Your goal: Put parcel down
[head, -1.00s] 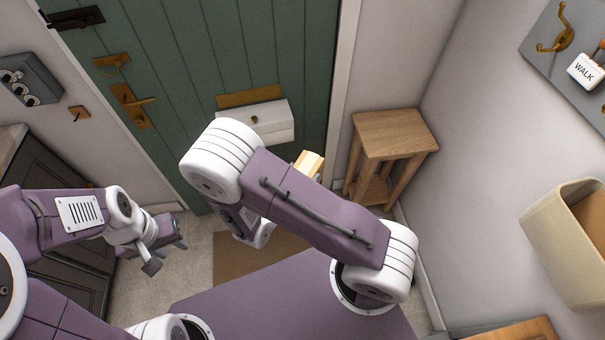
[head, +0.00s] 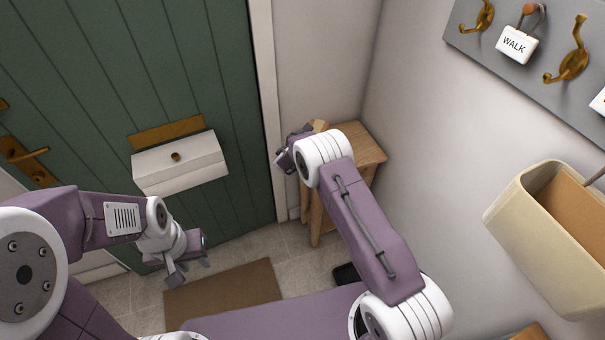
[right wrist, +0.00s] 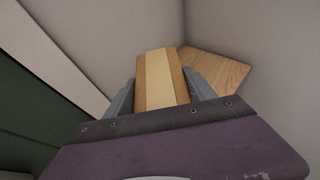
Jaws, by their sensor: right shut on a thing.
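The parcel (right wrist: 162,80) is a tan box with a paler band down its middle. In the right wrist view it sits between the two fingers of my right gripper (right wrist: 161,92), which is shut on it. In the head view my right gripper (head: 291,150) is at the wooden side table (head: 362,150), and only a small piece of the parcel (head: 319,126) shows behind my arm. I cannot tell whether the parcel touches the tabletop. The tabletop also shows to the right of the parcel in the right wrist view (right wrist: 218,80). My left gripper (head: 188,270) is open and empty above the floor.
A green door (head: 90,75) with a white letter box (head: 180,163) stands at the left. A brown mat (head: 222,290) lies on the floor. A hook board (head: 545,62) and a cream bin-like holder (head: 520,215) are on the right wall. The visible tabletop looks bare.

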